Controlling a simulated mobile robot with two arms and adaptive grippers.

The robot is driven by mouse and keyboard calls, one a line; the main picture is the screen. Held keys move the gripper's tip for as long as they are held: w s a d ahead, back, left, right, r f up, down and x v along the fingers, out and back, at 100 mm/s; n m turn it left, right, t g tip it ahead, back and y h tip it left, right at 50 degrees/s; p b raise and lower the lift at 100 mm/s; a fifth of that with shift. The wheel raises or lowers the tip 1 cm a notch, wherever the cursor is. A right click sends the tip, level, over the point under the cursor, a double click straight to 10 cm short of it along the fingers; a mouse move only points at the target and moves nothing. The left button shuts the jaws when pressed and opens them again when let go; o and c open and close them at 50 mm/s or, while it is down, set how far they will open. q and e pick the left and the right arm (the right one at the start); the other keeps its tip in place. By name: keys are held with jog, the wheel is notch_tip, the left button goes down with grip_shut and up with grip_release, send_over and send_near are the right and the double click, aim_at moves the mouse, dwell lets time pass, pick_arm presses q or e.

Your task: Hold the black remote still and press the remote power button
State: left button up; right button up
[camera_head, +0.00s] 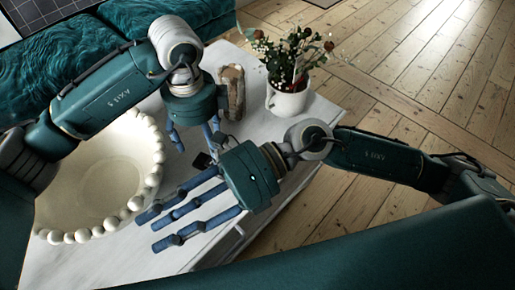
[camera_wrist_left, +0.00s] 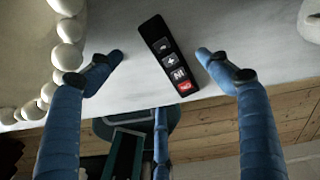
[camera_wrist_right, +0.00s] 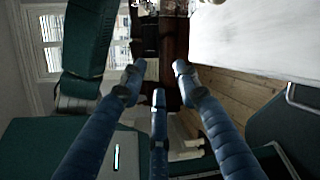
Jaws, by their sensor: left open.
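The black remote (camera_wrist_left: 161,50) lies on the white table in the left wrist view, with pale-marked buttons and a red button (camera_wrist_left: 184,87) at its lower end. In the head view only a small dark part of the remote (camera_head: 202,160) shows, between my two hands. My left gripper (camera_head: 197,142) is open and points down over the table. Its blue fingers (camera_wrist_left: 159,58) stand apart on either side of the remote, with gaps to it in the picture. My right gripper (camera_head: 152,230) points left, its fingers spread and empty, in front of the remote in the head view.
The white table (camera_head: 190,268) carries a large cream bowl with a beaded rim (camera_head: 157,150) at left. A brown wooden-looking holder (camera_head: 231,92) and a white pot with a plant (camera_head: 287,101) stand at the back. A teal sofa (camera_head: 80,55) is behind; floorboards (camera_head: 420,85) are open at right.

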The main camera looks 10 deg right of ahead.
jog(key=w+d+f+n+t+h, duration=0.1)
jog(key=w+d+f+n+h, duration=0.1)
jog(key=d+f+h, duration=0.3)
jog(key=w+d+f+n+h, duration=0.1)
jog(key=w+d+f+n, duration=0.1)
jog(key=d+f, duration=0.35)
pick_arm(q)
notch_tip(320, 180, down, 11)
jog(key=shift+r, duration=0.1)
pick_arm(e)
jog(key=w+d+n+t+h, duration=0.3)
jog(key=w+d, duration=0.5)
jog(key=w, duration=0.4)
jog(key=shift+w+n+t+h, duration=0.4)
jog(key=shift+t+h, duration=0.1)
jog(key=shift+h, duration=0.7)
jog(key=shift+d, duration=0.1)
pick_arm(q)
jog(key=c, duration=1.3)
jog(key=shift+c, duration=0.2)
pick_arm(e)
jog(key=shift+c, duration=0.5)
grip_shut()
